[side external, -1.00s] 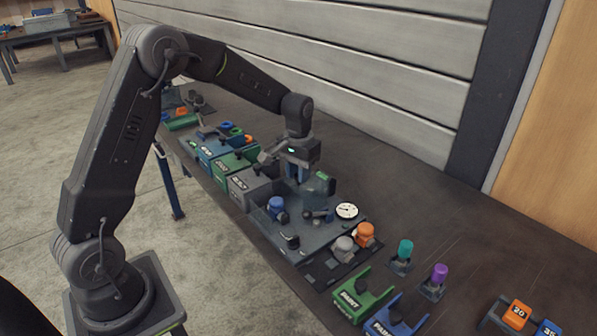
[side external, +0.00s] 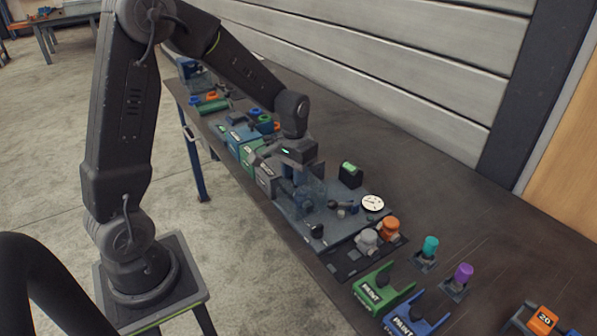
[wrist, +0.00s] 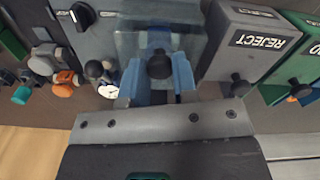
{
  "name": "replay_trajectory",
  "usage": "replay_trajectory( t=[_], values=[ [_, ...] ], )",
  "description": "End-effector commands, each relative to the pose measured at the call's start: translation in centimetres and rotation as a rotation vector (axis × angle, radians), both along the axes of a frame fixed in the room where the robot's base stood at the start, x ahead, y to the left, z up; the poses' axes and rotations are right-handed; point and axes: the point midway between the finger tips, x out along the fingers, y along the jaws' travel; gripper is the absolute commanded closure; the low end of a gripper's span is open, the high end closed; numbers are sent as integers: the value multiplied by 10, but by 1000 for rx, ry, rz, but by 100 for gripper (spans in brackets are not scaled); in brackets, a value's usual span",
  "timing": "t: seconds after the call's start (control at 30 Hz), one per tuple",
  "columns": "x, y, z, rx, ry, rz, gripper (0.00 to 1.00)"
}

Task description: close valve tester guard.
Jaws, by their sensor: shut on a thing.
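The valve tester is a grey-blue plate (side external: 345,238) on the bench, with a round white gauge (side external: 372,203) and a black knob (side external: 316,231). Its clear guard (side external: 310,196) is lowered over the valve area, and a bluish shape shows dimly through it. In the wrist view the guard (wrist: 128,42) is a see-through panel with a black round knob (wrist: 160,66). My gripper (wrist: 157,78) has its two blue fingers on either side of this knob and is shut on it. My arm and wrist partly hide the guard's top in the side view.
A grey REJECT box (wrist: 262,38) stands close beside my gripper. A grey valve (side external: 367,241) and an orange valve (side external: 389,229) sit at the tester's other side. Green (side external: 374,290) and blue (side external: 408,318) PAINT holders lie farther right.

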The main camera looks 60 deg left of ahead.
Motion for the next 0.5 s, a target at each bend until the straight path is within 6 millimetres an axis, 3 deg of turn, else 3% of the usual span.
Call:
replay_trajectory(
  t=[0.07, 0.1, 0.33, 0.5],
  values=[
    [-5, 1, 0, -1, 17, -1, 100],
    [-5, 1, 0, 0, 16, -1, 71],
    [-4, 0, 0, 0, 13, -1, 49],
    [-3, 0, 0, -1, 12, -1, 48]
  ],
)
